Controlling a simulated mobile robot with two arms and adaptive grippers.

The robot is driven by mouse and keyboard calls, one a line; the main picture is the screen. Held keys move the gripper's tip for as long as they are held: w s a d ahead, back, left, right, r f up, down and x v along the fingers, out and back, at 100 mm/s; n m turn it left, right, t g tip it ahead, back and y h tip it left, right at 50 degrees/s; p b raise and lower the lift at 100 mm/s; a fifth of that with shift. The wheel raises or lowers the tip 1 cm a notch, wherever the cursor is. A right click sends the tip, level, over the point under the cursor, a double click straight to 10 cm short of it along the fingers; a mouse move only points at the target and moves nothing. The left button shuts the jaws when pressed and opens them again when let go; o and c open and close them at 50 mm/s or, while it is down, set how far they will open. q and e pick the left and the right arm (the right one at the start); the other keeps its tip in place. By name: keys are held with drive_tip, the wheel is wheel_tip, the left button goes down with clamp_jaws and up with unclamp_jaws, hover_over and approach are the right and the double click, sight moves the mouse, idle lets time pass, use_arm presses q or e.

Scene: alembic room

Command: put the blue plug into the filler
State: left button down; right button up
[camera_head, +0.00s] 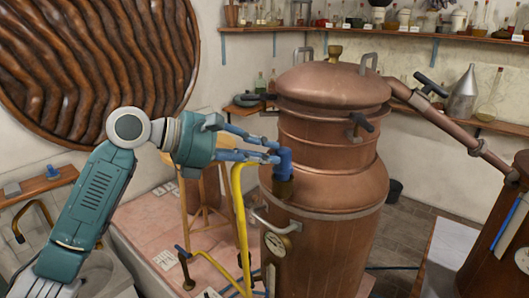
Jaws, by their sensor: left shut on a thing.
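My left gripper (275,152) reaches in from the left and is shut on the blue plug (284,167). The plug is upright, at the left shoulder of the large copper still (325,145). Directly below the plug is a short dark brass piece, which looks like the filler (283,189). The plug's lower end meets or overlaps this piece in the picture; I cannot tell whether it is inside it or just above it. My right gripper is not in view.
A yellow pipe (241,215) rises close below my left gripper. A gauge (278,243) and handle are on the still's front left. A copper arm (440,121) runs right to another vessel (505,240). Shelves with bottles line the back wall.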

use_arm(q)
drive_tip(key=shift+f+p, duration=0.35)
drive_tip(key=shift+p, duration=0.05)
idle(0.5)
drive_tip(key=shift+p, duration=0.35)
idle(0.5)
drive_tip(key=shift+f, duration=0.3)
idle(0.6)
drive_tip(key=c, duration=1.6)
unclamp_jaws()
drive_tip(key=shift+o, duration=0.2)
